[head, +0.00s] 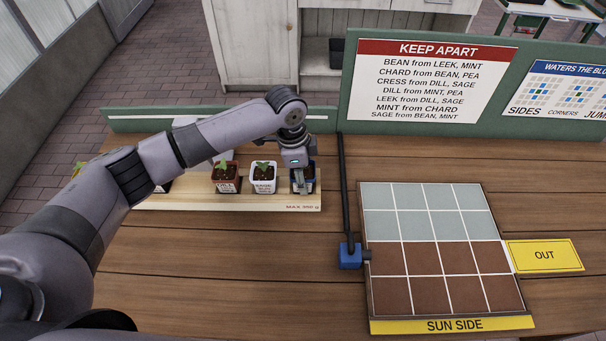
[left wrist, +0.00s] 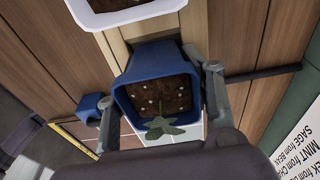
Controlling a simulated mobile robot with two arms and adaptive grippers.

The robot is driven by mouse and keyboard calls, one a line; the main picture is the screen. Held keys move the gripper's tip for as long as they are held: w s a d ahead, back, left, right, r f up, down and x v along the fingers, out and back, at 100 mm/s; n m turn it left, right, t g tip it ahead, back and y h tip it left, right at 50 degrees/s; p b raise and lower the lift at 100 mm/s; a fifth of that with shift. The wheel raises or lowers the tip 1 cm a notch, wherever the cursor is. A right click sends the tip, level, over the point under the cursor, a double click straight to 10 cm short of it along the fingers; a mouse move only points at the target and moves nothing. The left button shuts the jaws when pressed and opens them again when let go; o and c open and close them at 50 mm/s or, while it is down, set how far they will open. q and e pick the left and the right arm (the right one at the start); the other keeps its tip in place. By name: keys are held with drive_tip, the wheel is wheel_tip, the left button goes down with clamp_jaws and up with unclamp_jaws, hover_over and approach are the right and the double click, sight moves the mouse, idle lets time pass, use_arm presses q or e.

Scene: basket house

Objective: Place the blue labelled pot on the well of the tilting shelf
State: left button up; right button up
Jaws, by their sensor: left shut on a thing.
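The blue pot (left wrist: 160,85) with dark soil and a small green plant sits between the two fingers of my left gripper (left wrist: 165,108), which is shut on it. In the head view the blue pot (head: 309,186) is at the right end of the pale wooden shelf (head: 225,201), mostly hidden by my left gripper (head: 299,180). I cannot tell whether its base touches the shelf. Its label is not readable. The shelf front reads "MAX" with a gram figure. My right gripper is not in view.
A white pot (head: 263,180) and a red pot (head: 226,178) stand left of the blue pot. A blue block with a black rod (head: 349,256) stands between shelf and grid tray (head: 427,310). Green sign boards (head: 435,115) line the back.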

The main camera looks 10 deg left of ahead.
use_arm(q)
drive_tip(key=shift+f, duration=0.1)
drive_tip(key=o, duration=1.4)
drive_tip(key=shift+f, duration=0.15)
drive_tip(key=shift+c, duration=0.2)
drive_tip(key=r, duration=0.4)
drive_tip(key=a+r+b, duration=0.1)
drive_tip(key=r, duration=0.7)
drive_tip(key=shift+s+a+r+b, duration=0.1)
drive_tip(key=shift+s+a+b, duration=0.1)
drive_tip(key=shift+a+b, duration=0.15)
